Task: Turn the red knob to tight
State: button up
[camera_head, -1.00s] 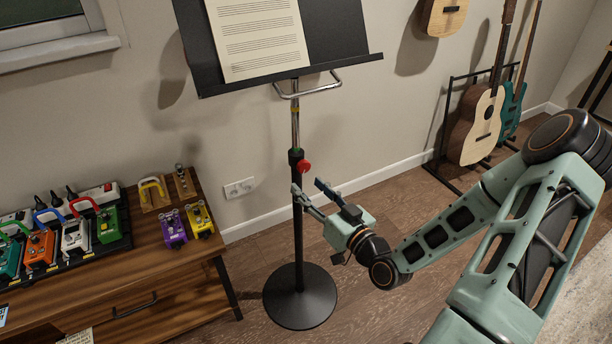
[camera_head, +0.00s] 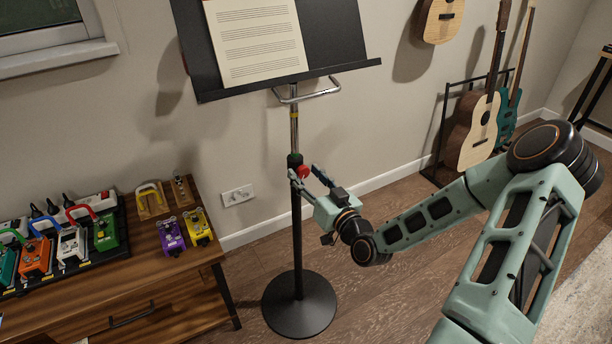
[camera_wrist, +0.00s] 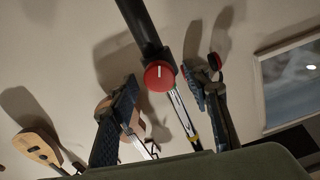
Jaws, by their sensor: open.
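The red knob (camera_head: 303,171) sits on the dark collar of the music stand's pole (camera_head: 297,235). In the wrist view the knob (camera_wrist: 159,75) is a red disc with a white line that runs nearly upright in the picture. My gripper (camera_head: 302,177) is at the knob's height, with its two fingers spread. In the wrist view one finger (camera_wrist: 115,125) is left of the knob and the other (camera_wrist: 216,105) is right of it. Gaps show between the knob and both fingers. Any label for tight is not visible.
The stand's desk (camera_head: 345,45) with sheet music (camera_head: 255,42) is above my gripper. Its round base (camera_head: 299,305) is on the floor. A wooden table (camera_head: 170,270) with several pedals is at left. Guitars (camera_head: 475,130) stand at right. Floor around the base is clear.

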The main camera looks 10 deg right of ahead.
jog(key=shift+w, duration=0.2)
jog(key=shift+c, duration=0.2)
jog(key=c, duration=1.1)
